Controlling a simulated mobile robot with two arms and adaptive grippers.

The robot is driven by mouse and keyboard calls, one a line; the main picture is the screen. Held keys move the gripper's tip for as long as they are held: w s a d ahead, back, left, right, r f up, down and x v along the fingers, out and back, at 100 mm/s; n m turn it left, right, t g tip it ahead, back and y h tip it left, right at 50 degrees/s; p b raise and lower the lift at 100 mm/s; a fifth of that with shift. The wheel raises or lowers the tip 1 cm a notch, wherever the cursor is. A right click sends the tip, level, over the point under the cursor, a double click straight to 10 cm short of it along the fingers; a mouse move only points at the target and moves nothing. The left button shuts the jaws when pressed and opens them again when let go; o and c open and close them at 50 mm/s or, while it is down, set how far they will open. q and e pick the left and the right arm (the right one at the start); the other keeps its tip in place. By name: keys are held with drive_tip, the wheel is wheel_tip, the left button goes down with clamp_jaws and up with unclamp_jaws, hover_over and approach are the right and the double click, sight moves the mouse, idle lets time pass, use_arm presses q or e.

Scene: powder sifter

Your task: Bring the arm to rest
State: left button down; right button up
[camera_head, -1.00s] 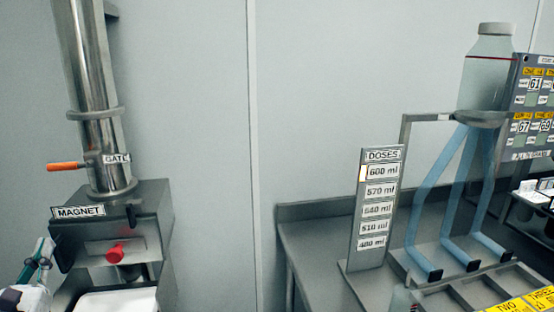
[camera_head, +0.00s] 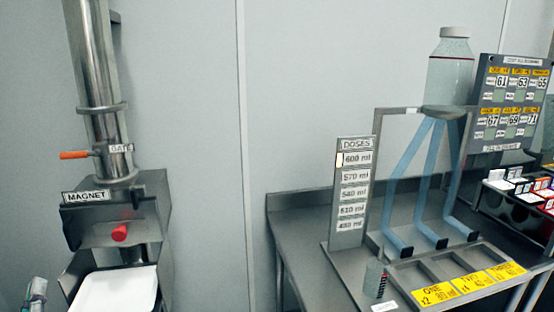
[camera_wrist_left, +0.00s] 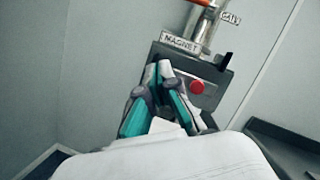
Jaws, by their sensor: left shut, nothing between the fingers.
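My left gripper (camera_wrist_left: 158,72) is shut and empty. Its grey and teal fingers are closed together in the left wrist view, with the magnet housing (camera_wrist_left: 200,75) behind them. In the head view only a small part of the left gripper (camera_head: 36,288) shows at the bottom left corner, to the left of the white tray (camera_head: 115,292) under the magnet housing (camera_head: 92,232). My right gripper is not in view.
A steel pipe with an orange gate handle (camera_head: 75,155) rises above the housing, which has a red knob (camera_head: 119,233). On the right, a metal table (camera_head: 300,225) carries a dose sign (camera_head: 352,185), a bottle (camera_head: 450,75) on a stand and yellow-labelled compartments. A number board (camera_head: 508,105) stands behind.

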use_arm(q)
drive_tip(key=s+d+f+n+g+h, duration=0.1)
drive_tip(key=s+d+f+n+g, duration=0.25)
drive_tip(key=f+n, duration=0.4)
drive_tip(key=s+d+f+n+g, duration=0.3)
drive_tip(key=s+f+n+g, duration=0.2)
drive_tip(key=f+n, duration=0.3)
drive_tip(key=s+d+f+n+g+h, duration=0.35)
drive_tip(key=s+d+f, duration=0.3)
drive_tip(key=d, duration=0.25)
drive_tip(key=s+d+f+n+g+h, duration=0.3)
drive_tip(key=s+d+f+g+h, duration=0.15)
drive_tip(key=s+d, duration=0.4)
drive_tip(key=s+f+x, duration=0.1)
drive_tip(key=s+x, duration=0.2)
drive_tip(key=x, duration=1)
drive_tip(key=s+x, duration=0.2)
drive_tip(key=x, duration=1)
drive_tip(key=s+a+f+g, duration=0.1)
drive_tip(key=s+a+f, duration=0.1)
drive_tip(key=s+f, duration=1.4)
drive_tip(key=shift+s+a+f+m, duration=0.2)
drive_tip(key=shift+s+a+m, duration=0.05)
drive_tip(key=shift+s+m, duration=0.15)
drive_tip(key=shift+g, duration=0.25)
